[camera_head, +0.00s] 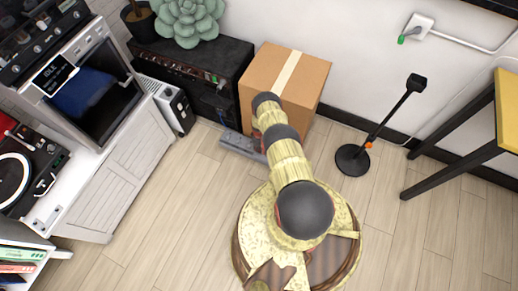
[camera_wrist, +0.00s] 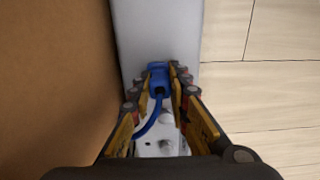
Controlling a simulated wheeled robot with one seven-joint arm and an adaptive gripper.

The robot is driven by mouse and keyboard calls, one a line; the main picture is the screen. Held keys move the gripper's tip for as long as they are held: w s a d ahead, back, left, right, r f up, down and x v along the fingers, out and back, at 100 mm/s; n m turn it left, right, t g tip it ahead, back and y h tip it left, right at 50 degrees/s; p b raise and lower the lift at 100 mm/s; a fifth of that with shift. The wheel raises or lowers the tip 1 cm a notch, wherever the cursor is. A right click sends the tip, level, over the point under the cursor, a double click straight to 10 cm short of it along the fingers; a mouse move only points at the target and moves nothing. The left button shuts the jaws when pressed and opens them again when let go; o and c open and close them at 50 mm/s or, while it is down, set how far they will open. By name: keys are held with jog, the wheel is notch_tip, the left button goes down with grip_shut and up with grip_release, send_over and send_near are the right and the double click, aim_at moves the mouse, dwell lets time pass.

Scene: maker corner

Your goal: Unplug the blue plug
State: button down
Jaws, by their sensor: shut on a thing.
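The blue plug (camera_wrist: 158,82) with its blue cord (camera_wrist: 149,126) is between my gripper's fingers (camera_wrist: 158,76) in the wrist view. The fingers are closed on its two sides. The plug is over the pale grey power strip (camera_wrist: 155,30); I cannot tell whether it is seated in a socket. In the head view the grey power strip (camera_head: 238,144) lies on the floor in front of the cardboard box. My arm hides the plug and the gripper there.
The cardboard box (camera_head: 286,80) stands close behind the strip. A black cabinet (camera_head: 190,82) and a white appliance (camera_head: 166,105) are to its left. The front wooden floor (camera_head: 150,215) is clear.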

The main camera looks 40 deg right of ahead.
jog(key=shift+r, duration=0.1)
jog(key=shift+r+p, duration=1.95)
jog(key=shift+r, duration=1)
